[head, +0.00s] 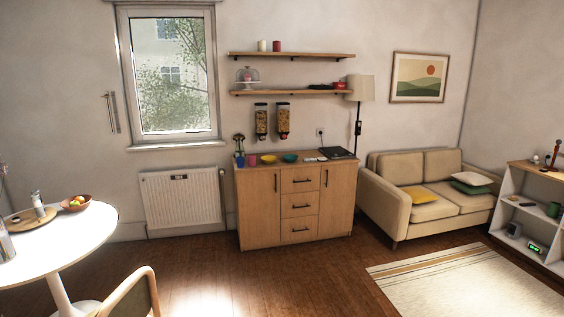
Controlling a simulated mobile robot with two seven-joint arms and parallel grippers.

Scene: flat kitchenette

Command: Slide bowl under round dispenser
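Two dispensers filled with brownish food hang on the wall above the wooden cabinet: a left dispenser (261,121) and a right dispenser (283,120). They are too small to tell for sure which one is round. A yellow bowl (269,159) and a teal bowl (290,158) stand on the cabinet top below them. The yellow bowl is roughly below the left dispenser, and the teal bowl is a little right of the right one. Both dispensers hang clear above the bowls. Neither of my grippers is in view.
The cabinet (296,208) also bears a pink cup (252,160), a blue cup (240,161) and a dark flat appliance (336,153). A sofa (425,203) stands right of it. A white round table (60,240) and chair (130,297) are at left. The floor before the cabinet is clear.

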